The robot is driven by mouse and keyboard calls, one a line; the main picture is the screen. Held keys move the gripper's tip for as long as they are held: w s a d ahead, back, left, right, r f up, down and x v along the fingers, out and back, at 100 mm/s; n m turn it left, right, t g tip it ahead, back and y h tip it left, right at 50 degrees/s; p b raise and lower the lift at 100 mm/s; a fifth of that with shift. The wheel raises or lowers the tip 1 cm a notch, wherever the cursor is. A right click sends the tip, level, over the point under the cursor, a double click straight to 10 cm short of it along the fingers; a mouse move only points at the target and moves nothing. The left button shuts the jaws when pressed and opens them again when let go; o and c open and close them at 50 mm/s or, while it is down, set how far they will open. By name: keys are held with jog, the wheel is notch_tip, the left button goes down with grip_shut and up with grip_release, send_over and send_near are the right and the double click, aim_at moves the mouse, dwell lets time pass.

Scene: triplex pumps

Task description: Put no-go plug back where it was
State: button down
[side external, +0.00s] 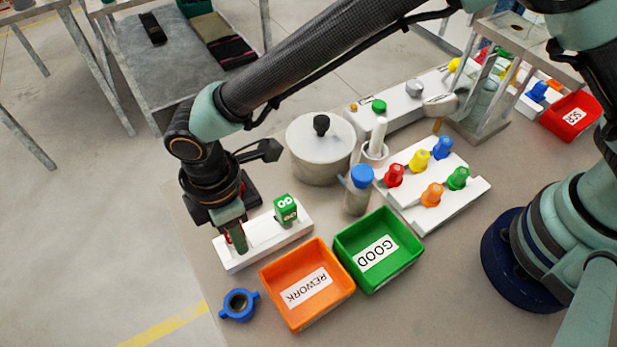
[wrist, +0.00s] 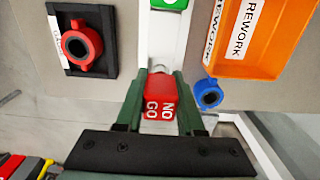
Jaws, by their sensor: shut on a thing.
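The red no-go plug (wrist: 160,97), lettered "NO GO", is between my gripper's fingers in the wrist view. My gripper (wrist: 160,80) is shut on it. In the side view my gripper (side external: 236,238) is at the left end of the white gauge holder (side external: 262,237), and its fingers hide most of the plug. The holder also shows in the wrist view (wrist: 165,38), running away beyond the plug. I cannot tell whether the plug's lower end is in the holder. The green go plug (side external: 286,209) stands upright at the holder's right part.
The orange REWORK bin (side external: 333,285) and green GOOD bin (side external: 405,243) stand close right of the holder. A blue ring part (side external: 239,304) lies in front. A red ring part (wrist: 82,44) sits on a black pad (wrist: 108,62). A grey lidded pot (side external: 320,150) is behind.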

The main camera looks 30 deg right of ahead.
jog(key=shift+f, duration=0.55)
jog(key=c, duration=0.5)
grip_release()
